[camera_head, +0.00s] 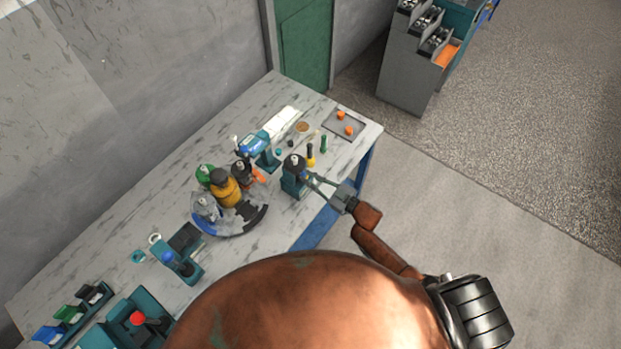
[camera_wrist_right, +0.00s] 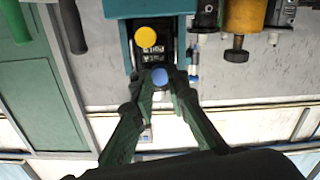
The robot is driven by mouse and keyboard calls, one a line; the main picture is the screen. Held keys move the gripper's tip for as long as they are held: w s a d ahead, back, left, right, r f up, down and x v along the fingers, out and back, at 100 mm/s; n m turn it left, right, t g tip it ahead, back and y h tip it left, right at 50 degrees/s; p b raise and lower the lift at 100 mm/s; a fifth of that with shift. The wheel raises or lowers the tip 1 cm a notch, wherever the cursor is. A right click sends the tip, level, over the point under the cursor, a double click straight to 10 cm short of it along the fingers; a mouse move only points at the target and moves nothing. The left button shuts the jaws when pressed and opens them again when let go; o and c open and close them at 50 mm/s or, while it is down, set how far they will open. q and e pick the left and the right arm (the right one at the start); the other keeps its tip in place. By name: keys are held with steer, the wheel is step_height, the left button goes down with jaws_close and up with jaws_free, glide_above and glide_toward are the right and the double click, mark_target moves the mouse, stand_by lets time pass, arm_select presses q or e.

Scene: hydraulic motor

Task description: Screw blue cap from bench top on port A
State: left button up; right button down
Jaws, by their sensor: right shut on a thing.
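The hydraulic motor, a dark body in a teal holder (camera_head: 292,184), stands near the front edge of the bench. The right wrist view shows its black face (camera_wrist_right: 151,55) with a round yellow cap (camera_wrist_right: 146,38) on it. My right gripper (camera_head: 310,179) reaches in from the right. In the wrist view its fingertips (camera_wrist_right: 160,82) are shut on the round blue cap (camera_wrist_right: 161,76), at the motor's near end below the yellow cap. I cannot tell whether the blue cap is seated on the port, whose opening is hidden. My left gripper is not in view.
A carousel (camera_head: 238,225) with several bottles stands left of the motor. Small yellow (camera_head: 310,156) and green (camera_head: 323,143) upright tools stand close behind it. A tray (camera_head: 345,125) with orange pieces lies at the bench's far right.

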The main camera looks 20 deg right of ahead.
steer(key=shift+r+m+p, duration=0.1)
steer(key=shift+m+p, duration=0.5)
steer(key=shift+m, duration=1)
steer(key=shift+m+p, duration=0.4)
steer(key=shift+m, duration=0.2)
steer(key=c, duration=2.1)
jaws_free()
steer(key=n+b, duration=0.4)
steer(key=n, duration=0.6)
steer(key=shift+b, duration=0.35)
